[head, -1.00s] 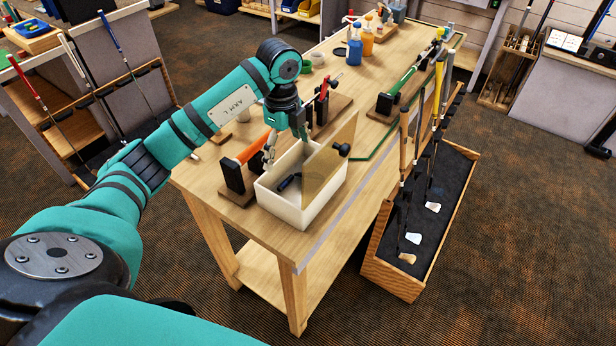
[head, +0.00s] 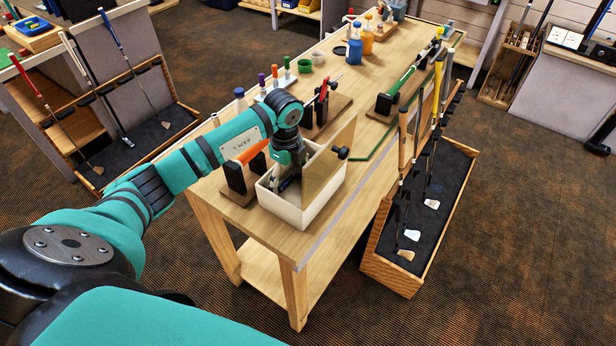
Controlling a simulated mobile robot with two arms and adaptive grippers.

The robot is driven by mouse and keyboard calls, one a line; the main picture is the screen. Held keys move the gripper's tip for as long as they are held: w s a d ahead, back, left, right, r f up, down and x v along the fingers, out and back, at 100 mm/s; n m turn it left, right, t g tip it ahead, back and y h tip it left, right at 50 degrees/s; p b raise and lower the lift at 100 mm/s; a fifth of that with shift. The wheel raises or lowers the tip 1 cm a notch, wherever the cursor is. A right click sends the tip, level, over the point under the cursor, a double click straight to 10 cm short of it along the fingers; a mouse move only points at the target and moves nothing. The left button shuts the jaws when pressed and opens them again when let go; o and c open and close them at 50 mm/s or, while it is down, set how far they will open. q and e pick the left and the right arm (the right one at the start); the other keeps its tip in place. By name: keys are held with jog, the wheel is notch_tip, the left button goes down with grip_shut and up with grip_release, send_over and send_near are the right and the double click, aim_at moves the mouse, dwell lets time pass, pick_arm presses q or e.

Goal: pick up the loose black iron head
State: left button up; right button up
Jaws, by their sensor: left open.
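The white bin (head: 309,211) stands at the near end of the wooden workbench. A small dark piece, which looks like the loose black iron head (head: 291,182), lies inside the bin and is partly hidden. My left gripper (head: 279,184) is open and points down inside the bin, beside the dark piece on its left. I cannot tell whether a finger touches it. My right gripper is out of view.
A black clamp block (head: 236,178) with an orange-gripped club stands left of the bin. A club rack (head: 404,270) stands on the floor to the right.

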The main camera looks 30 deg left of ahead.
pick_arm(q)
jog(key=c, duration=1.6)
jog(key=shift+c, duration=0.2)
